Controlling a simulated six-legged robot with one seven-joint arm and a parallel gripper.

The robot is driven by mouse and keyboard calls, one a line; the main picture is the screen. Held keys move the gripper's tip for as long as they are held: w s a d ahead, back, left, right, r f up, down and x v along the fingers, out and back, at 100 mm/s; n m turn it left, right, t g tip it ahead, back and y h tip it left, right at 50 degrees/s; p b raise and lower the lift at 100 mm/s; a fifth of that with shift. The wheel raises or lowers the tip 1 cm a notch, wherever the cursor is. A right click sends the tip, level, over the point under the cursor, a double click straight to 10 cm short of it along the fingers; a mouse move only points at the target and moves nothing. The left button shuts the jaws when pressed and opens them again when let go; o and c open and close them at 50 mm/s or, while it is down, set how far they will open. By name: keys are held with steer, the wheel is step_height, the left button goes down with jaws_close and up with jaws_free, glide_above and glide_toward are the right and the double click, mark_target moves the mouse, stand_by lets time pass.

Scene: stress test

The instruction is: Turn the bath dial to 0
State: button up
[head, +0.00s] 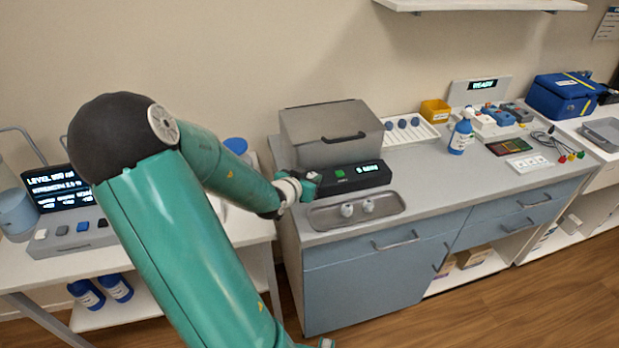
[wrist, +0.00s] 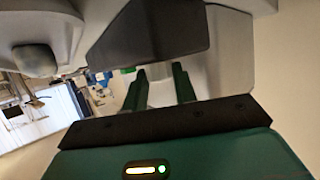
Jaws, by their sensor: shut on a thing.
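The bath (head: 325,122) is a grey box with a lid and a dark handle, on the counter in the head view. Its black control panel (head: 352,180) has a green button (head: 341,174) and a lit display (head: 367,169), too small to read surely. My gripper (head: 311,184) is at the left end of this panel, shut on the bath dial, which its fingers hide. The dial's setting cannot be told. In the wrist view my two green fingers (wrist: 160,88) reach in below a dark block, and what lies between them is unclear.
A grey tray (head: 330,217) with two small white pieces lies just in front of the panel. A white rack (head: 415,131), a blue-labelled bottle (head: 461,134) and a yellow bin (head: 435,110) stand to the right. A shelf (head: 480,5) hangs above.

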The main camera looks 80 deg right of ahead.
steer(key=n+t, duration=0.2)
steer(key=t, duration=0.1)
steer(key=s+n+t, duration=0.1)
steer(key=n+t, duration=0.1)
steer(key=shift+n+t, duration=0.4)
steer(key=shift+s+d+n+t+y, duration=0.1)
steer(key=shift+n+t+y, duration=0.45)
steer(key=shift+n+t, duration=0.75)
steer(key=shift+s+d+n+t+y, duration=0.1)
steer(key=shift+n+t+y, duration=0.45)
steer(key=shift+n+t, duration=0.75)
steer(key=shift+t, duration=0.3)
steer(key=o, duration=1)
steer(key=shift+c, duration=0.2)
